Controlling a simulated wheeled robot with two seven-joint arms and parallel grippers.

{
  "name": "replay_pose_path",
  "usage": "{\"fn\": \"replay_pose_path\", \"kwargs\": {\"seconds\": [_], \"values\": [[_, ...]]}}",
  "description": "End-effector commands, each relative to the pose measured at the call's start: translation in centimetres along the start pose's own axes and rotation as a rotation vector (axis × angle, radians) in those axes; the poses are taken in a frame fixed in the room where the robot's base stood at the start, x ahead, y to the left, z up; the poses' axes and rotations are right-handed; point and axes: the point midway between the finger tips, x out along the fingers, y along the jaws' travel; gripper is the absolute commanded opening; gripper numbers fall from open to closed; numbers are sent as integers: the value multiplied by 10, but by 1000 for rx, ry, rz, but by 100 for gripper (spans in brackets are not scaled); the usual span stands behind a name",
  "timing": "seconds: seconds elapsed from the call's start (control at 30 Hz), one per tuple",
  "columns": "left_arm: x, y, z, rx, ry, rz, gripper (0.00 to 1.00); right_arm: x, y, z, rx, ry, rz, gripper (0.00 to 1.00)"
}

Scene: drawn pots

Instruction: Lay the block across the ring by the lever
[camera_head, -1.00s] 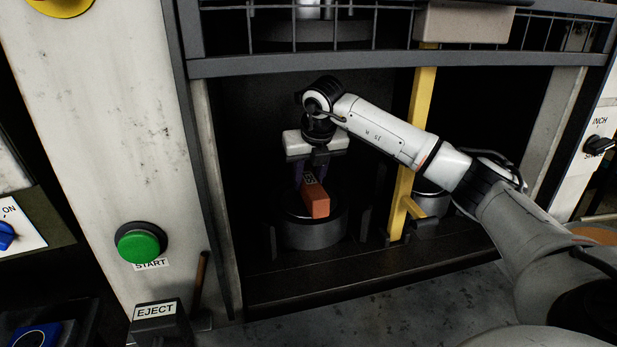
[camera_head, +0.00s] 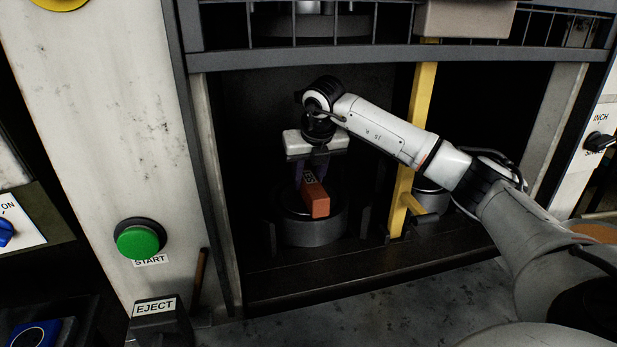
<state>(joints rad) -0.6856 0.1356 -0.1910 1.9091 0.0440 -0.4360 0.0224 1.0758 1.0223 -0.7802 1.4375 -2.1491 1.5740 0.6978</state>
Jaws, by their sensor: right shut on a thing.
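The reddish-orange block (camera_head: 317,203) is at the dark round ring (camera_head: 312,233) inside the machine, lying over its top; whether it rests on the ring or hangs just above it I cannot tell. My right gripper (camera_head: 313,178) points down from above and is shut on the block near its back end. The fingertips are dark and partly lost against the background. An EJECT lever (camera_head: 200,280), brown and upright, stands at the lower left beside the EJECT box (camera_head: 158,310). My left gripper is not in view.
A yellow post (camera_head: 412,150) stands right of the ring, with another dark round part (camera_head: 432,197) behind it. A grey crossbar (camera_head: 400,60) and wire guard lie above my arm. A green START button (camera_head: 140,240) is on the left panel. The front ledge is clear.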

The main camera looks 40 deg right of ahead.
Motion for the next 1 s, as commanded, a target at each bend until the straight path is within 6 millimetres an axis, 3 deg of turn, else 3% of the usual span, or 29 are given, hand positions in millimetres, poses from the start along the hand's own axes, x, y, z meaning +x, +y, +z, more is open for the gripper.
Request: {"fn": "replay_pose_path", "kwargs": {"seconds": [0.3,0.33,0.43,0.77,1.0], "values": [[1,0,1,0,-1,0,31,0,0,1,2,-8,3,0],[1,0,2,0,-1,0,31,0,0,1,2,-8,3,36],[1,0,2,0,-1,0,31,1,0,1,1,-6,2,53],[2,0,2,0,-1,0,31,2,0,-3,-1,4,-2,53],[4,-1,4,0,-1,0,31,-34,0,0,-1,-4,2,53]]}}
